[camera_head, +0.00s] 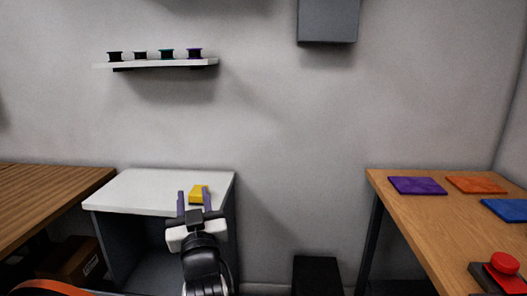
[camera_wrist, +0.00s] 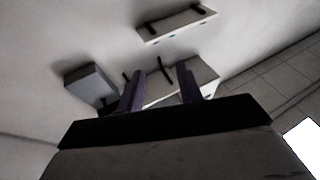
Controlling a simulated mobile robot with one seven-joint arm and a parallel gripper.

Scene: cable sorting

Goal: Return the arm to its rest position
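My gripper (camera_head: 194,200) is in front of the white-topped cabinet (camera_head: 140,188) in the head view, its two purple fingers spread apart. In the wrist view my gripper (camera_wrist: 161,85) also shows its fingers apart, with nothing held between them. A yellow object (camera_head: 198,190) appears just beyond the fingertips, on the white top; it is partly hidden by my gripper. My arm comes up from the bottom of the head view.
A wall shelf (camera_head: 160,64) holds several spools. A grey box (camera_head: 328,20) hangs on the wall. The wooden table (camera_head: 420,220) at right carries purple (camera_head: 417,186), orange (camera_head: 477,184) and blue (camera_head: 508,209) mats and a red button (camera_head: 504,263). A brown table (camera_head: 45,195) stands left.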

